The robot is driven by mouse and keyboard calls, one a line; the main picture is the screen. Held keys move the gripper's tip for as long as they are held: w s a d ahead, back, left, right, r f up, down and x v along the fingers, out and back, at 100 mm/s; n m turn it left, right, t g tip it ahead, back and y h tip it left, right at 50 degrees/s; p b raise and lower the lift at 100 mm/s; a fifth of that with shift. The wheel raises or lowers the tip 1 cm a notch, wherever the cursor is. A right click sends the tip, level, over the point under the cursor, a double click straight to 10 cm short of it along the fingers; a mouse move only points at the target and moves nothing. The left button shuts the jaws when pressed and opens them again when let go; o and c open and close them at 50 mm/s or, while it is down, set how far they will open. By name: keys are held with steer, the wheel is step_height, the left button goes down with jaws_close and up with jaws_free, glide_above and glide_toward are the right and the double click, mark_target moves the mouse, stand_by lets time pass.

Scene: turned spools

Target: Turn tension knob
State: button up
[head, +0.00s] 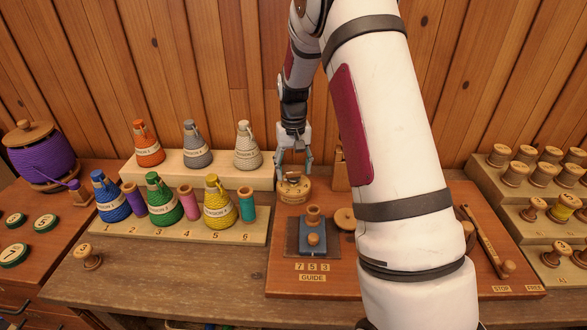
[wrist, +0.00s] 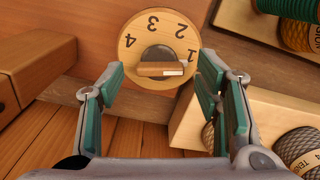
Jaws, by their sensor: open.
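The tension knob is a round wooden dial (wrist: 135,48) with the numbers 1, 2, 3 and 4 and a raised grip bar (wrist: 158,69) with a white mark at one end. The white end lies near the 1. In the head view the dial (head: 293,188) sits at the back of the reddish guide board. My gripper (head: 294,168) points down just above it. In the wrist view my gripper (wrist: 160,92) is open, with one green-padded finger on each side of the bar. The fingers look apart from the bar.
A stepped rack with cone spools (head: 220,205) stands left of the dial. A wooden block (head: 340,170) stands close on its right. A blue guide block (head: 314,240) with wooden knobs is in front. My arm hides part of the board's right side.

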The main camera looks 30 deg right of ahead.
step_height(320, 180, up, 12)
steer(key=shift+f, duration=0.2)
stand_by(0.6)
steer(key=s+a+r+n+t+p, duration=0.1)
steer(key=s+a+r, duration=0.4)
steer(key=s+r, duration=0.15)
steer(key=s+a+r+n+t, duration=0.1)
steer(key=s+a+r, duration=0.4)
steer(key=s+r, duration=0.15)
steer(key=s+a+n+t, duration=0.1)
steer(key=s+a, duration=0.2)
steer(key=s, duration=0.7)
steer(key=s+a+n+t+p, duration=0.1)
steer(key=s+a, duration=0.2)
steer(key=s, duration=0.7)
steer(key=shift+s+f, duration=0.25)
steer(key=shift+f, duration=0.05)
